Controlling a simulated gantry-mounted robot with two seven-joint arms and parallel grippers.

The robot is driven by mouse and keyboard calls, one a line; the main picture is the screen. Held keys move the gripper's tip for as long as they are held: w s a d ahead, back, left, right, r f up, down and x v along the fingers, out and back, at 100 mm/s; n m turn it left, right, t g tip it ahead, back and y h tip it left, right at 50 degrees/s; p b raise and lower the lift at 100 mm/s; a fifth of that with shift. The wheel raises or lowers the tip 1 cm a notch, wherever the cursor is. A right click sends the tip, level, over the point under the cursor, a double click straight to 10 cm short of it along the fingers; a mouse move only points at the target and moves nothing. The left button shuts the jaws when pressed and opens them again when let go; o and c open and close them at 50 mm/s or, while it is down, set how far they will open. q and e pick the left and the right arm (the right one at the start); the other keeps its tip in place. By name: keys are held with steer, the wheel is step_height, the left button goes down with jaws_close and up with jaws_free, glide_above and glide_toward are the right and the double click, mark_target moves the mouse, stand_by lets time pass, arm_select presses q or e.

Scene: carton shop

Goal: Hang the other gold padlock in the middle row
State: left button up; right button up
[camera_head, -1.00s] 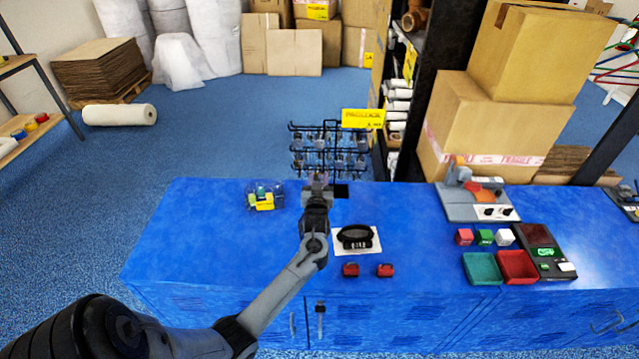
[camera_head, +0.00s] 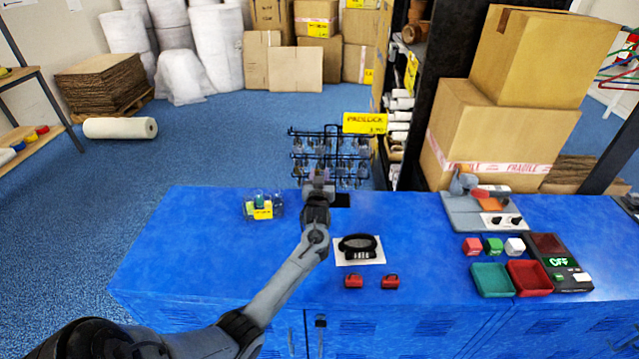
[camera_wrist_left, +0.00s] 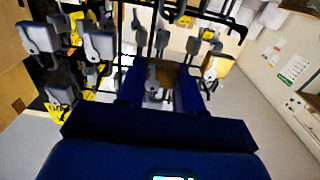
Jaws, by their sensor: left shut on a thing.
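The black wire rack (camera_head: 330,145) with several rows of hooks stands at the back edge of the blue counter, with grey padlocks hanging on it. My left gripper (camera_head: 318,180) is in front of the rack's lower part. In the left wrist view its two dark blue fingers (camera_wrist_left: 160,85) are shut on a gold-brown padlock (camera_wrist_left: 172,72), partly hidden and in shadow. A grey padlock shows in front of or beside it. Another gold padlock (camera_wrist_left: 218,66) hangs to the right in that view. I cannot tell whether the held one touches a hook. My right gripper is not in view.
A yellow padlock sign (camera_head: 365,123) stands at the rack's upper right. The counter's left part is clear.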

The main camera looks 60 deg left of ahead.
arm_select(q)
steer(key=shift+w+a+f+b, duration=0.15)
steer(key=shift+w+a+b, duration=0.25)
steer(key=shift+a+b, duration=0.2)
steer(key=shift+w+a+f+b, duration=0.15)
steer(key=shift+w+a+b, duration=0.1)
steer(key=shift+b, duration=0.05)
steer(key=shift+a, duration=0.1)
steer(key=shift+w, duration=0.1)
steer(key=o, duration=1)
steer(key=shift+f, duration=0.1)
